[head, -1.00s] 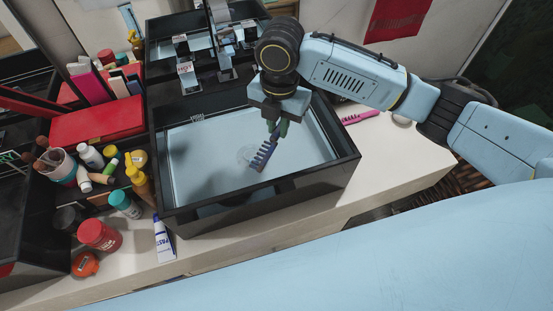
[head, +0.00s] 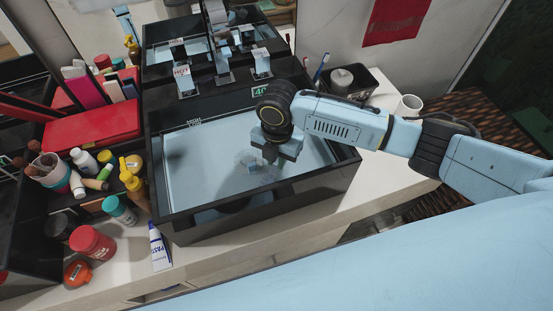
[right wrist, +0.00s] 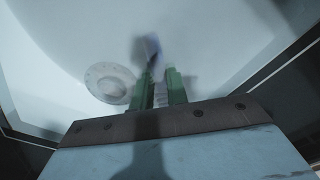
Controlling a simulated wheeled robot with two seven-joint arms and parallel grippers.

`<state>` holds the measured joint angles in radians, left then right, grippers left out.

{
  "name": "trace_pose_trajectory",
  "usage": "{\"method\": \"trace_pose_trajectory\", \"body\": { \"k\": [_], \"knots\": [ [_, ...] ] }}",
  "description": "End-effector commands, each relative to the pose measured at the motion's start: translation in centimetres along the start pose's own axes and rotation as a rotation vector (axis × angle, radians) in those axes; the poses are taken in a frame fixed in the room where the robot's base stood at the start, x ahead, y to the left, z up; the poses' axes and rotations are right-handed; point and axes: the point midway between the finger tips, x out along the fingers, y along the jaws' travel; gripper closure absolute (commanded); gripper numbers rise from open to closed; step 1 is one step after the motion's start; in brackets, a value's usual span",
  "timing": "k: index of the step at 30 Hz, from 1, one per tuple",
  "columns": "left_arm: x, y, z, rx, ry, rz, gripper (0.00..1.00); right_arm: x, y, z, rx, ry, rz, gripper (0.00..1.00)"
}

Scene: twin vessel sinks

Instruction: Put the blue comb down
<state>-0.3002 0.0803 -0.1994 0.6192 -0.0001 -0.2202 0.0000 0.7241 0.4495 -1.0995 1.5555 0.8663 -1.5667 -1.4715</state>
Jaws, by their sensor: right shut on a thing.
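My right gripper (head: 269,157) is low inside the front black-rimmed sink (head: 190,165), over the pale basin. Its fingers are largely hidden behind its own body in the head view. In the right wrist view, its green fingers (right wrist: 160,88) are shut on the blue comb (right wrist: 152,48), which shows blurred beyond the fingertips, beside the round drain (right wrist: 110,82). I cannot tell whether the comb touches the basin floor. Little of the comb can be made out in the head view. My left gripper is out of view.
Sink walls surround the right gripper. A tray of bottles and brushes (head: 95,185) and a red box (head: 92,132) stand left. A paste tube (head: 159,247) lies by the front rim. A white cup (head: 408,106) and a dark holder (head: 350,82) stand behind my right arm.

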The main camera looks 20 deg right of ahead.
Motion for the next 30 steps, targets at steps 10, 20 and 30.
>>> {"method": "trace_pose_trajectory", "body": {
  "k": [10,20,30],
  "knots": [
    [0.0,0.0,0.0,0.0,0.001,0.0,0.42,0.3,0.0,0.0,0.001,0.0,0.0,0.65],
    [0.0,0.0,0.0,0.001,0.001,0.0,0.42,0.1,0.0,0.0,0.0,0.0,0.0,0.63],
    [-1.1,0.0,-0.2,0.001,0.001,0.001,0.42,-5.8,0.1,0.1,0.0,-0.002,0.003,0.63]
  ]
}}
